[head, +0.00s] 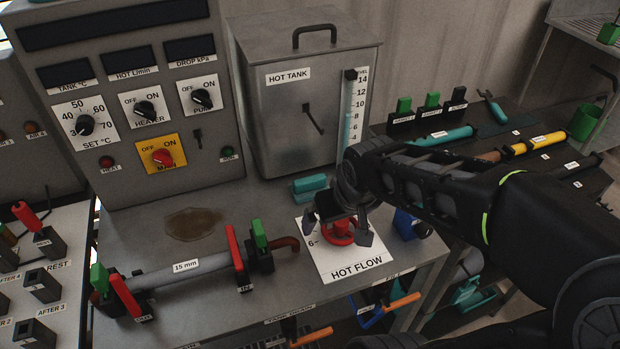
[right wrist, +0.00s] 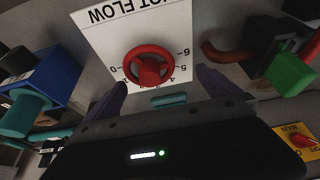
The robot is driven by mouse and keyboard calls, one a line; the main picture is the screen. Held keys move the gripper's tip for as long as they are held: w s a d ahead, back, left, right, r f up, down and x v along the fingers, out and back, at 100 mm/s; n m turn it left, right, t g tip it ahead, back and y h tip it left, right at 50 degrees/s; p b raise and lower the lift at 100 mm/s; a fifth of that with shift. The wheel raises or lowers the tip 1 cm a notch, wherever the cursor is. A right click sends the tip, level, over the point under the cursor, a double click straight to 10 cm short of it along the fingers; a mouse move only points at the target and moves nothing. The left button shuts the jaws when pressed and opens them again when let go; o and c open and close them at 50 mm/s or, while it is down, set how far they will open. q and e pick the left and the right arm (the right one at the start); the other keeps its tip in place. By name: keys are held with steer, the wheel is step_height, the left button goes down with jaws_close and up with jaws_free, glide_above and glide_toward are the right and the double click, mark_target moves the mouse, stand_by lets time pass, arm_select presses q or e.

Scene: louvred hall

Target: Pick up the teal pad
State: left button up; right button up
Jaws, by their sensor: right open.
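The teal pad (head: 309,184) lies on the grey bench in front of the hot tank, behind the HOT FLOW plate. A short teal strip of it shows in the right wrist view (right wrist: 169,100), between my fingers and beyond the red wheel. My right gripper (head: 340,224) is open and hangs above the red HOT FLOW wheel (head: 338,232), apart from the pad. My left gripper is not in view.
The hot tank (head: 294,112) with its level gauge (head: 352,110) stands behind the pad. A pipe (head: 190,268) with red and green levers runs along the front left. A brown puddle (head: 193,224) lies on the bench. A blue block (head: 408,224) is right of the wheel.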

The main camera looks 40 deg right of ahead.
mark_target(312, 185)
steer(key=w, duration=0.2)
steer(key=w+d, duration=0.1)
steer(key=w, duration=0.2)
steer(key=w+d+p, duration=0.1)
steer(key=w, duration=0.2)
steer(key=shift+d+f, duration=0.1)
steer(key=shift+d, duration=0.15)
steer(key=shift+w, duration=0.2)
steer(key=w, duration=0.1)
steer(key=w+d+p, duration=0.1)
steer(key=w, duration=0.1)
steer(key=shift+w, duration=0.2)
steer(key=shift+x, duration=1.5)
steer(key=c, duration=1.3)
steer(key=shift+s, duration=0.1)
